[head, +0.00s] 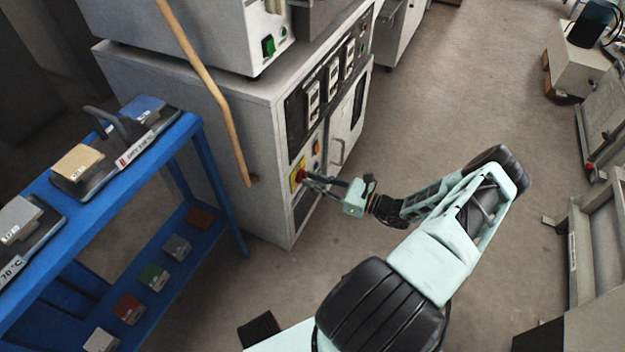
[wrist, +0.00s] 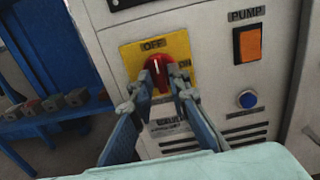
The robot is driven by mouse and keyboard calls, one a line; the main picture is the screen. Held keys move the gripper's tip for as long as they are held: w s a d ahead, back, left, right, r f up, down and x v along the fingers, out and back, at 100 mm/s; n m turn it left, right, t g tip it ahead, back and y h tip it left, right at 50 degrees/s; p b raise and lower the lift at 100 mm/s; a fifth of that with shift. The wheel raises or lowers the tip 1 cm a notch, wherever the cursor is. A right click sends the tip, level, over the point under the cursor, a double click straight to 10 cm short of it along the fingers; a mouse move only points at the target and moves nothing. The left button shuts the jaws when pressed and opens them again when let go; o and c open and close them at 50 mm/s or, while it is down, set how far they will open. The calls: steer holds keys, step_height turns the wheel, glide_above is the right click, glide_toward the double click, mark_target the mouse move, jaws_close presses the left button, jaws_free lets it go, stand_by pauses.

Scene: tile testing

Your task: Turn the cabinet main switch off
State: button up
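The cabinet main switch is a red knob (wrist: 159,70) on a yellow plate (wrist: 180,48). The plate is marked OFF at the top and has a mark at its right, partly behind a finger. A pale line on the knob points about upward, towards OFF. In the head view the yellow plate (head: 297,176) is on the cabinet front. My gripper (wrist: 160,82) has one finger on each side of the knob, and the fingertips look to be against it. In the head view my gripper (head: 308,178) reaches the switch from the right. The fingers hide the knob's lower edges.
An orange PUMP switch (wrist: 247,43) and a blue button (wrist: 247,99) are right of the main switch. A wooden pole (head: 207,82) leans by the cabinet (head: 255,130). A blue rack (head: 215,165) stands at left. The floor (head: 450,100) right of the cabinet is clear.

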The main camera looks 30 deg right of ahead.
steer(key=v, duration=1.1)
steer(key=shift+s+d, duration=0.2)
steer(key=shift+d, duration=0.1)
steer(key=shift+a, duration=0.1)
